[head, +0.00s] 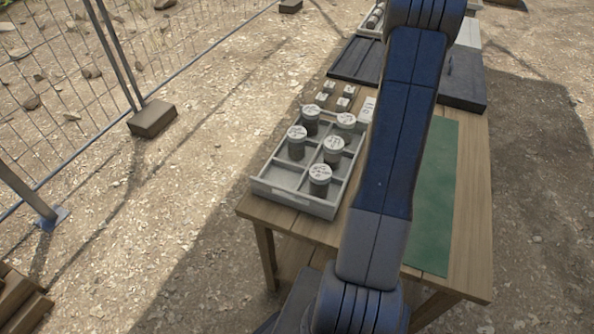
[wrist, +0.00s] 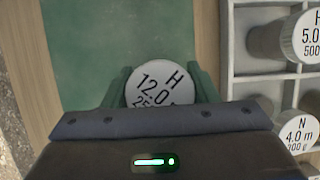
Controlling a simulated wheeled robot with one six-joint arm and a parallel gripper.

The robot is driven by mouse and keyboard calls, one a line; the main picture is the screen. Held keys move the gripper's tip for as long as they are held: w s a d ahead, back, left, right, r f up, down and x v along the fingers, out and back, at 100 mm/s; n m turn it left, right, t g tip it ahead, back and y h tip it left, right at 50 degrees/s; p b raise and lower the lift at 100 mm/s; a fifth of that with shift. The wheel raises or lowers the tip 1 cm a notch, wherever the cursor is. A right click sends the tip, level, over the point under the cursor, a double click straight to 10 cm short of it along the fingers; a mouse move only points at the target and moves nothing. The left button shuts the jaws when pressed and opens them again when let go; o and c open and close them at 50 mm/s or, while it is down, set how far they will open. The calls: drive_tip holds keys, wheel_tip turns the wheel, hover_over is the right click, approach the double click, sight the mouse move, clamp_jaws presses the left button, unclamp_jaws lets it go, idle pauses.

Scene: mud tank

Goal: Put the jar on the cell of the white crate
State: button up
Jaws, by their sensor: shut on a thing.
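My gripper (wrist: 160,86) is shut on a jar with a white lid (wrist: 162,88), marked H and 12.0, above or on the green mat; I cannot tell its height. In the head view my arm hides both the gripper and this jar. The white crate (head: 292,199) stands at the left side of the table, its cells divided by thin walls. Several white-lidded jars (head: 320,180) stand in it. Its front left cell (head: 284,178) looks empty. In the wrist view the crate (wrist: 231,45) is at the right, with jars marked H 5.0 and N 4.0.
The wooden table (head: 470,230) carries the green mat (head: 432,205), partly behind my arm. Several small blocks (head: 335,97) lie behind the crate. A dark tray (head: 357,60) is at the back. A wire fence (head: 70,60) stands left, apart from the table.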

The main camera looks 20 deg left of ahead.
drive_tip(key=shift+s+r+p, duration=0.2)
drive_tip(key=shift+r+p, duration=0.7)
drive_tip(key=shift+p, duration=0.9)
drive_tip(key=shift+s+r+p, duration=0.2)
drive_tip(key=shift+r+p, duration=0.75)
drive_tip(key=shift+p, duration=0.9)
drive_tip(key=shift+s+r+p, duration=0.2)
drive_tip(key=shift+r+p, duration=0.7)
drive_tip(key=shift+p, duration=0.9)
drive_tip(key=r+p, duration=0.1)
drive_tip(key=p, duration=0.1)
drive_tip(key=s+r+p, duration=0.1)
drive_tip(key=p, duration=0.2)
drive_tip(key=shift+p, duration=0.35)
drive_tip(key=shift+r, duration=0.1)
